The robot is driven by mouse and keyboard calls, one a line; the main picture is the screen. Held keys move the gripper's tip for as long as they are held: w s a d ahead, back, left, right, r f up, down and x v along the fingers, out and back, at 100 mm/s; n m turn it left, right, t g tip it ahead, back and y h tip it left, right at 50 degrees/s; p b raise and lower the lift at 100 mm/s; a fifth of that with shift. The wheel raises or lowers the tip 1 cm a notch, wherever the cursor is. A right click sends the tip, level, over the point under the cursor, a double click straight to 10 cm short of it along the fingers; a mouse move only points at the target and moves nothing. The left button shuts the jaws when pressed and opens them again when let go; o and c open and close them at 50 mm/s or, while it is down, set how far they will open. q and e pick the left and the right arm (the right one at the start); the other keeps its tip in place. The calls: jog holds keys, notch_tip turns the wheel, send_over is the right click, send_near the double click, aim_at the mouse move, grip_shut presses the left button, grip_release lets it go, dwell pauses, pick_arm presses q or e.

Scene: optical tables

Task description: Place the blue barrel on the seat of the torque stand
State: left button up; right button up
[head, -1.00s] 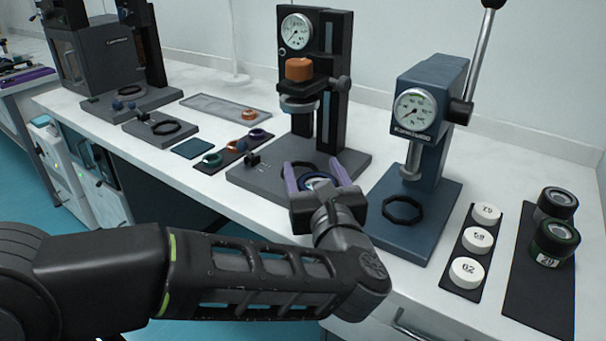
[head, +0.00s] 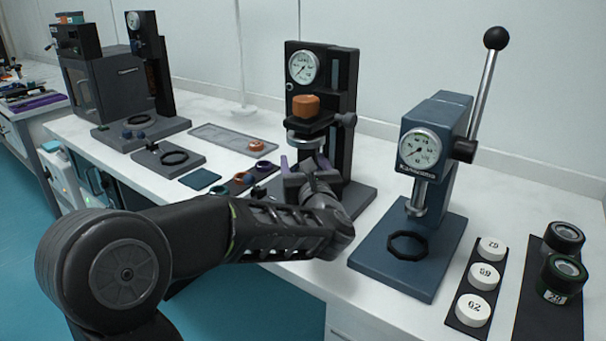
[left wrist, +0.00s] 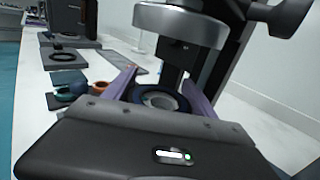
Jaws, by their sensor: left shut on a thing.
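My left gripper (head: 307,166) has purple fingers. In the left wrist view it (left wrist: 160,88) is shut on a dark round barrel (left wrist: 160,98) with a blue-grey rim and a hollow middle. In the head view my gripper hides the barrel. It is at the dark grey dial stand (head: 344,112), just below its silver disc (head: 305,141), which shows large above the barrel in the wrist view. The barrel appears apart from the disc. The base under the gripper is mostly hidden, so I cannot see a seat there. My right gripper is not in view.
A dark blue lever press (head: 435,150) with a ring on its base stands to the right. White numbered pucks (head: 473,308) and dark jars (head: 562,278) lie beyond it. A mat with coloured rings (head: 243,179) and a shallow tray (head: 222,138) are to the left.

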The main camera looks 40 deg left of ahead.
pick_arm(q)
jog(key=shift+w+a+f, duration=0.15)
jog(key=shift+w+f, duration=0.05)
jog(key=shift+f, duration=0.65)
jog(key=shift+w+a+f, duration=0.15)
jog(key=shift+f, duration=0.7)
jog(key=shift+f, duration=0.1)
jog(key=shift+f+b, duration=0.1)
jog(key=shift+b, duration=0.25)
jog(key=o, duration=1.7)
